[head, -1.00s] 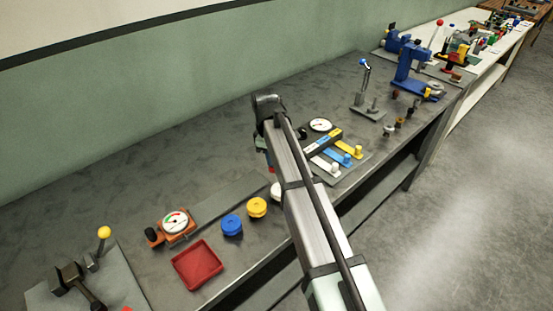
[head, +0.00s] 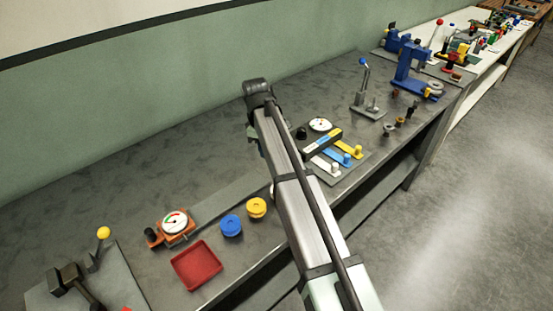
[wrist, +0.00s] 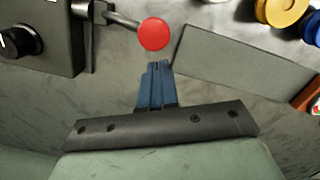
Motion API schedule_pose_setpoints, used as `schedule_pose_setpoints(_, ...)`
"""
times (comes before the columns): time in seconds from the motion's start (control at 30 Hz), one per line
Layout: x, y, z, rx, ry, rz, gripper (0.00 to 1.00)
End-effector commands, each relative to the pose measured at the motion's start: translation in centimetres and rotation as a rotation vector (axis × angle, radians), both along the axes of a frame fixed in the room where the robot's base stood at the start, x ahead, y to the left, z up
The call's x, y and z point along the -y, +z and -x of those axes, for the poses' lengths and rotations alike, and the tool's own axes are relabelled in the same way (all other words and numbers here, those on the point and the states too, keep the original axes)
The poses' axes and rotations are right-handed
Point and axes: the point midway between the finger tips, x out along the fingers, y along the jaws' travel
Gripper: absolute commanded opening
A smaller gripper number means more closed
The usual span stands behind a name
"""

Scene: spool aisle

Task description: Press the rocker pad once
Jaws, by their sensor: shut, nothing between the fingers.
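A round red pad (wrist: 154,34) on a thin metal arm shows at the top centre of the wrist view; I take it to be the rocker pad. Its arm runs left to a dark grey box (wrist: 45,35) with a black knob (wrist: 18,42). My gripper (wrist: 158,66) shows blue fingers pressed together, empty. In the picture the tips sit just below the pad's near edge, with a small gap; their height over it is unclear. In the head view my arm hides the pad and the fingers.
A flat grey plate (wrist: 245,62) lies right of the fingers. A yellow spool (head: 257,207), a blue spool (head: 231,225), an orange gauge (head: 174,223) and a red tray (head: 197,265) stand left of my arm. A plate with coloured levers (head: 340,160) lies to its right.

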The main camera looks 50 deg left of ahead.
Motion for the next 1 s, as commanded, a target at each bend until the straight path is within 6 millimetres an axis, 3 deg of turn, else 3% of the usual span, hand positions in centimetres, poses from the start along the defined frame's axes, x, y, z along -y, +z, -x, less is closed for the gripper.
schedule_pose_setpoints(0.5,-1.0,9.6,0.3,0.001,0.000,-0.002,0.00)
schedule_pose_setpoints(0.73,-1.1,11.9,0.4,0.001,-0.001,0.000,0.00)
schedule_pose_setpoints(1.0,-1.1,12.4,0.5,0.001,-0.001,0.001,0.00)
